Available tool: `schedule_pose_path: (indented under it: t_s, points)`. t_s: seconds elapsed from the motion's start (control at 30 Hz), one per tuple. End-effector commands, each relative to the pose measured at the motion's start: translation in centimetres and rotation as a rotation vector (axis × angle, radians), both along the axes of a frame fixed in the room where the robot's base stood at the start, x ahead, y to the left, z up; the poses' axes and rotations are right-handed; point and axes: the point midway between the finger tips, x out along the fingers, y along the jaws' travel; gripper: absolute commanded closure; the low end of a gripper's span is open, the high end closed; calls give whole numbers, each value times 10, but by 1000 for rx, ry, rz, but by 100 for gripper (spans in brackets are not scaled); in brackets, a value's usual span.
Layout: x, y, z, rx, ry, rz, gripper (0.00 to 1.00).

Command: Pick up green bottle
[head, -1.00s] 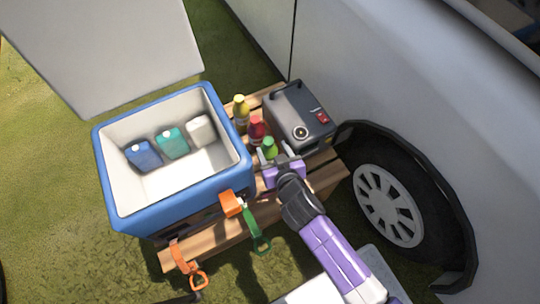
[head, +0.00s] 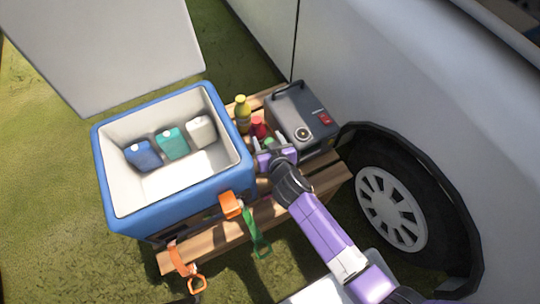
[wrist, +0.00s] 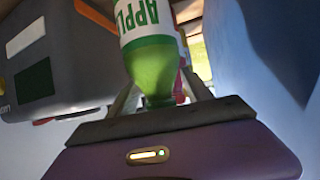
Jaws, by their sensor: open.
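The green bottle (wrist: 152,70) fills the upper middle of the wrist view, with a white label lettered in green. In the head view only a small part of the green bottle (head: 268,142) shows, as my gripper hides the rest. My gripper (head: 274,150) is at the bottle, between the cooler and the grey box. In the wrist view the fingers of my gripper (wrist: 160,98) are open, one on each side of the bottle's green lower end in the picture. I cannot tell whether they touch it.
A blue cooler (head: 178,204) with several containers inside stands open to the left. A red bottle (head: 258,128) and a yellow bottle (head: 242,112) stand just behind the green one. A grey box (head: 304,112) is close on the right.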

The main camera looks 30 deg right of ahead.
Motion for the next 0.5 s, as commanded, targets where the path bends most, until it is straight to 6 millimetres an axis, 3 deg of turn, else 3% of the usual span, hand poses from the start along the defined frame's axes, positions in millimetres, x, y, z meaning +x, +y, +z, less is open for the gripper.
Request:
schedule_pose_path:
  t_s: [0.07,0.3,0.5]
  points:
    - [0,0,0,0,0,0,52]
    - [0,0,0,0,0,0,99]
    - [0,0,0,0,0,0,100]
